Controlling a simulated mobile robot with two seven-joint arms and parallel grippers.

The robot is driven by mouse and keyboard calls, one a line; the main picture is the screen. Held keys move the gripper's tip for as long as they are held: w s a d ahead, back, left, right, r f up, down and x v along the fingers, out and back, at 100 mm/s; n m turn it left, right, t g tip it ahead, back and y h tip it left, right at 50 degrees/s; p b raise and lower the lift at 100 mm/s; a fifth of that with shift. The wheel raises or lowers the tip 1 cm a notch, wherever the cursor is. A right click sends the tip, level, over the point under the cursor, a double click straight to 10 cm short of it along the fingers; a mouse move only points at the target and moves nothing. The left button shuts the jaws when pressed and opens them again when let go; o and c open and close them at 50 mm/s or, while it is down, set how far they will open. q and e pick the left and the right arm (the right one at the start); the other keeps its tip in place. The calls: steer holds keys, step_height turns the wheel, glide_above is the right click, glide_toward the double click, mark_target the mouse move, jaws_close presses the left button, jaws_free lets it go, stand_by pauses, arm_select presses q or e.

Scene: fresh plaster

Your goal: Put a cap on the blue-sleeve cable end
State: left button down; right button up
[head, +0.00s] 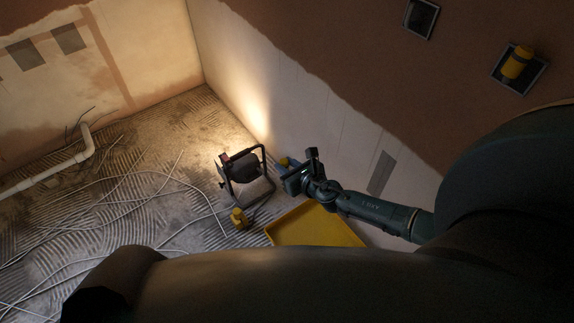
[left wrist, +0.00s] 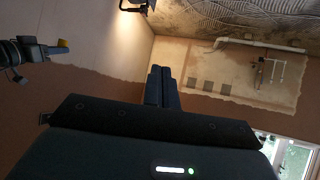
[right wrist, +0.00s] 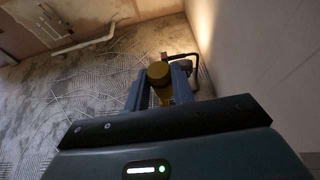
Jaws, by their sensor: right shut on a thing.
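My right gripper (head: 289,170) is shut on a yellow cap (head: 284,162), held in the air near the pale lower wall. In the right wrist view the cap (right wrist: 158,74) shows as a round ochre end between the two fingers (right wrist: 157,92). The left wrist view also shows the held cap (left wrist: 62,45) at the far left. My left gripper (left wrist: 162,86) has its fingers together with nothing visible between them. A yellow cap-like piece (head: 517,62) sits in a wall box (head: 535,80) at the upper right. I cannot make out a blue-sleeve cable end.
A work lamp (head: 241,172) stands lit on the floor. A yellow tray (head: 315,229) lies below my right arm, with a small yellow item (head: 239,218) to its left. Another wall box (head: 421,18) looks dark inside. Loose cables and a white pipe (head: 50,176) cover the left floor.

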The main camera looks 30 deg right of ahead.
steer(key=shift+r+p, duration=1.4)
steer(key=shift+r, duration=4.55)
step_height(320, 180, up, 41)
glide_above(287, 164)
steer(key=shift+s+f, duration=0.1)
steer(key=shift+f, duration=0.1)
